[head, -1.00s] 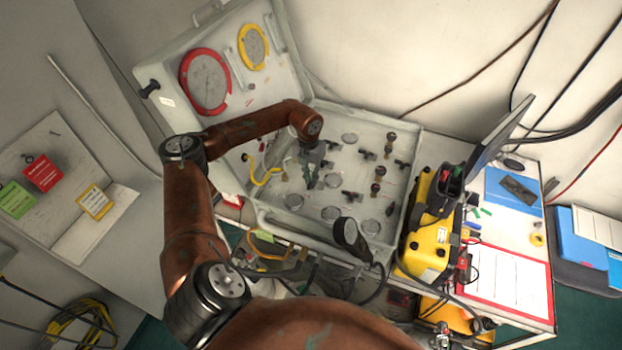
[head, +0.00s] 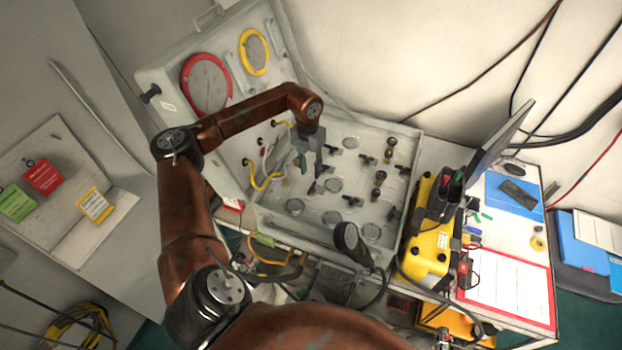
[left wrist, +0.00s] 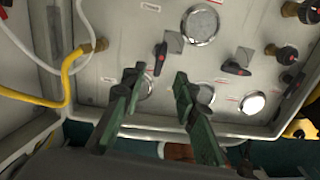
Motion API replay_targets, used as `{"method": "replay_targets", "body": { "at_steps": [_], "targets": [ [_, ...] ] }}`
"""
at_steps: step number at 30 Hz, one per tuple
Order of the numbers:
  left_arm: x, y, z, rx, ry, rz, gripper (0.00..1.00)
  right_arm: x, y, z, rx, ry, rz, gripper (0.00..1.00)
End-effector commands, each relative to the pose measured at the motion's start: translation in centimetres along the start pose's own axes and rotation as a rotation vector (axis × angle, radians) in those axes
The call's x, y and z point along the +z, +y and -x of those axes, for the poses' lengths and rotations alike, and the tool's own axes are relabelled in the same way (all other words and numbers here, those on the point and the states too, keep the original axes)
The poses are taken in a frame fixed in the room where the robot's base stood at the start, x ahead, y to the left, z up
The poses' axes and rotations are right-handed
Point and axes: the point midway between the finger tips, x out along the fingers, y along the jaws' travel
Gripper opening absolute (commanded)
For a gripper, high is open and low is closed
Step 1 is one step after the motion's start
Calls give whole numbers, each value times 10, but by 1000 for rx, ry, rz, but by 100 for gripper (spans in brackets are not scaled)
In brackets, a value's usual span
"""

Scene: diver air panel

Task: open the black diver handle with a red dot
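Several black handles with red dots sit on the light grey panel. One black handle (left wrist: 160,58) lies between and just beyond my left fingertips in the left wrist view; in the head view it (head: 314,188) shows just below the gripper. It looks upright in the wrist view, with its red dot visible. My left gripper (left wrist: 157,75) is open and empty, its two green-grey fingers apart on either side of that handle's line. In the head view the left gripper (head: 311,167) hangs over the panel's left part. I cannot see contact. My right gripper is not in view.
A similar black handle (left wrist: 236,68) stands to the right, with round gauges (left wrist: 200,95) around. A yellow hose (left wrist: 72,65) runs at the left. The case lid (head: 165,95) stands open behind. A yellow unit (head: 430,250) stands right of the case.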

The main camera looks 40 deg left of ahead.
Motion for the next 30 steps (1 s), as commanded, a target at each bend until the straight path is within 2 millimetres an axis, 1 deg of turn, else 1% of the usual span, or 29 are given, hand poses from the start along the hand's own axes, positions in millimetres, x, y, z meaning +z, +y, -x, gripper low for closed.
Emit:
{"method": "replay_targets", "body": {
  "at_steps": [1, 3, 6, 9, 13, 30],
  "targets": [
    [1, 0, 11, 0, -2, 0, 27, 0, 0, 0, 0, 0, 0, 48],
    [1, 0, 23, 0, -2, 0, 27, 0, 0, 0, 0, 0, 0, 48],
    [1, 0, 36, 0, -2, 1, 27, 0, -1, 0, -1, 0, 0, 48],
    [0, 0, 44, 0, -1, 1, 27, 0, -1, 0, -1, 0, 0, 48],
    [0, 0, 47, 0, 0, 1, 27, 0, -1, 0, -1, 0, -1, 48],
    [0, 0, 47, 0, 0, 1, 27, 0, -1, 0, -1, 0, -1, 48]
  ]
}}
